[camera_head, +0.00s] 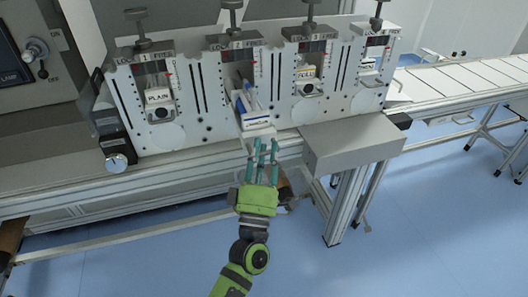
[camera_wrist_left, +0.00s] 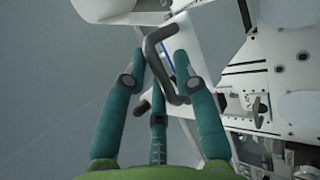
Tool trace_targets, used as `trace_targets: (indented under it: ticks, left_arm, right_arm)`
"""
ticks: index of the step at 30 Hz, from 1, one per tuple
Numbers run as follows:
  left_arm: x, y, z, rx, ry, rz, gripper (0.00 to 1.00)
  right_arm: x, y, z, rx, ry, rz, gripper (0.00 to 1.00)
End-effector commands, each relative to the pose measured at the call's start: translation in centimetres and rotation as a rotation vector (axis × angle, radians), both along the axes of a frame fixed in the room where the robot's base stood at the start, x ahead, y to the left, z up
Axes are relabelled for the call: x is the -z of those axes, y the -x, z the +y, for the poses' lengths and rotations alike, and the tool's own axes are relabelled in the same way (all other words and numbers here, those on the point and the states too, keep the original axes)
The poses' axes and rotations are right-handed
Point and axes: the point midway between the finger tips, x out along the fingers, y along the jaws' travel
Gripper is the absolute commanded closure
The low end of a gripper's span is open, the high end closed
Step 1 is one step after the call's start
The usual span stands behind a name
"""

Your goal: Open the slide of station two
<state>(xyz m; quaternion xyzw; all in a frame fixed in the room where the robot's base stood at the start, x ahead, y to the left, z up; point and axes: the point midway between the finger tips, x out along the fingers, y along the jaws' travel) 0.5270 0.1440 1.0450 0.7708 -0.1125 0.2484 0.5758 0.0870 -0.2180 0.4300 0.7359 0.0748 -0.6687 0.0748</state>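Station two (camera_head: 236,72) is the second unit from the left on the white panel in the head view. Its slide (camera_head: 257,122) sticks out from the panel towards me, unlike the slides of its neighbours. My left gripper (camera_head: 263,148) is just in front of the slide's front end. In the left wrist view, a dark bent handle (camera_wrist_left: 158,62) runs between the teal fingers of this gripper (camera_wrist_left: 158,72). The fingers are apart, with gaps beside the handle; any light contact cannot be made out. My right gripper is in no view.
Station one (camera_head: 158,96) and station three (camera_head: 306,76) flank station two. A grey box (camera_head: 352,143) juts out at lower right of the slide. A conveyor (camera_head: 455,85) runs off to the right. Blue floor (camera_head: 420,230) lies open in front.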

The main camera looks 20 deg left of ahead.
Motion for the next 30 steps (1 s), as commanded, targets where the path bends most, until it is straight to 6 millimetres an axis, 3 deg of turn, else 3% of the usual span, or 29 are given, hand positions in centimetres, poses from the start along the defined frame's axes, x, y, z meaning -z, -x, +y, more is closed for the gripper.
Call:
trace_targets:
  ticks: [7, 21, 30]
  left_arm:
    - [1.2, 1.7, -0.2, 0.001, -0.001, 0.004, 0.72]
    - [5.7, 9.2, -1.2, 0.001, -0.001, 0.003, 0.72]
    - [6.2, 10.2, -1.3, 0.0, 0.0, -0.001, 0.72]
  right_arm:
    - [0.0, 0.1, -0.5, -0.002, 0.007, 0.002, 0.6]
    - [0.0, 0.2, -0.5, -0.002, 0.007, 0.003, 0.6]
    - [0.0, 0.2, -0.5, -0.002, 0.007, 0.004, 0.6]
